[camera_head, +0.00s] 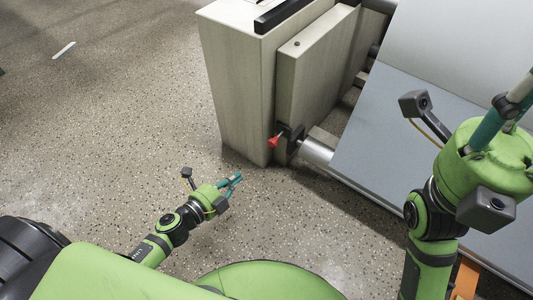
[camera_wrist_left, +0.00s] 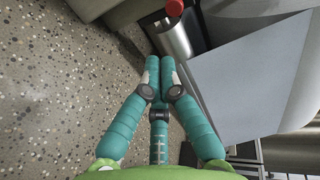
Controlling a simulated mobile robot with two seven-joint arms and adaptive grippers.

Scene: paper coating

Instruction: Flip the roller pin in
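The roller pin (camera_head: 274,140) has a red tip and sits on a dark mount at the end of a silver roller shaft (camera_head: 318,150), low on the machine's side. In the left wrist view the red pin end (camera_wrist_left: 175,8) shows at the top, beyond my fingertips, above the silver shaft (camera_wrist_left: 174,38). My left gripper (camera_head: 238,176) is below and left of the pin in the head view, apart from it. Its teal fingers (camera_wrist_left: 160,62) meet at the tips with nothing between them. My right gripper (camera_head: 507,108) is at the right edge, its fingertips cut off.
A beige machine housing (camera_head: 235,85) stands behind the pin. A large grey sheet (camera_head: 400,150) slopes down on the right, beneath my right arm.

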